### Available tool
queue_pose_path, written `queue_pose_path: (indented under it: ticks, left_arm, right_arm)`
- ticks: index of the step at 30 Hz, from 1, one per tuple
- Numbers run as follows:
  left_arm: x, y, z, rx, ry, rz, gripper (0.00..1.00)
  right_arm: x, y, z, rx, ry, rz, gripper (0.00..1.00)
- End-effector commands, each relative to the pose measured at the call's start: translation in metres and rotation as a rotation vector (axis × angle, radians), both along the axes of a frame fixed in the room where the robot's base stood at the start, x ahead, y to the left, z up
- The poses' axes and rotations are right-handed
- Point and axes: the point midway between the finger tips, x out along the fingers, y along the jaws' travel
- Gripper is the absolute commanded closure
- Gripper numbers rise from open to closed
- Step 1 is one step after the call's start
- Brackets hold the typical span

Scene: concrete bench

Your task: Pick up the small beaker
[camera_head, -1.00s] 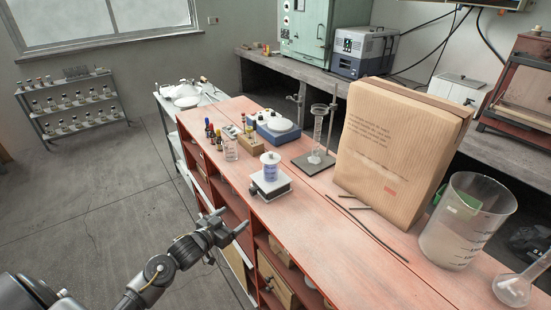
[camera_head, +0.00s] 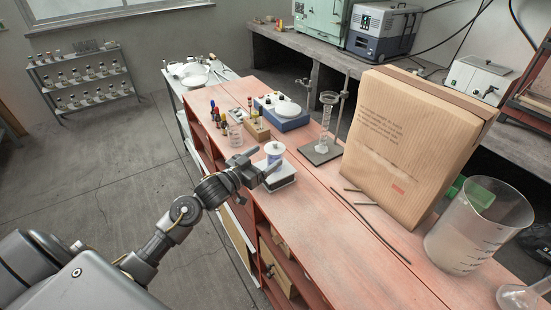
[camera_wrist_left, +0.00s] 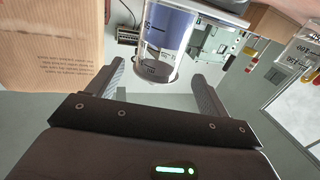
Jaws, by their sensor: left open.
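My right gripper is not in view.
Another clear glass beaker (camera_head: 235,136) stands beyond, near small dropper bottles (camera_head: 221,121). A blue and white device (camera_head: 283,112) and a glass cylinder on a stand (camera_head: 325,118) are behind. A large cardboard package (camera_head: 405,140) and a big beaker (camera_head: 478,232) stand to the right.

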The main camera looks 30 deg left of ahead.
Motion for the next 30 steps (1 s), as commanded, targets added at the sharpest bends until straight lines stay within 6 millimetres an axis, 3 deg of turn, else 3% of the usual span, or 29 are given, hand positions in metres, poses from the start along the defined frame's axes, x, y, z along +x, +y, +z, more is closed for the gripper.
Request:
queue_pose_path:
  ticks: [6, 15, 23, 30]
  left_arm:
    - [0.013, -0.005, 0.004, -0.001, 0.0, -0.001, 0.21]
    - [0.048, -0.016, 0.001, 0.0, 0.001, -0.001, 0.21]
    - [0.05, -0.017, -0.001, 0.001, 0.001, -0.001, 0.21]
    - [0.049, -0.017, -0.001, 0.001, 0.001, -0.001, 0.52]
  right_arm:
    - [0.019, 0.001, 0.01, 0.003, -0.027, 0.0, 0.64]
    - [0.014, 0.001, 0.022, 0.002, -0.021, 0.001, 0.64]
    - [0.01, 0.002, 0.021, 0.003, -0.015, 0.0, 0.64]
    - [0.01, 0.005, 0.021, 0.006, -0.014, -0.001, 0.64]
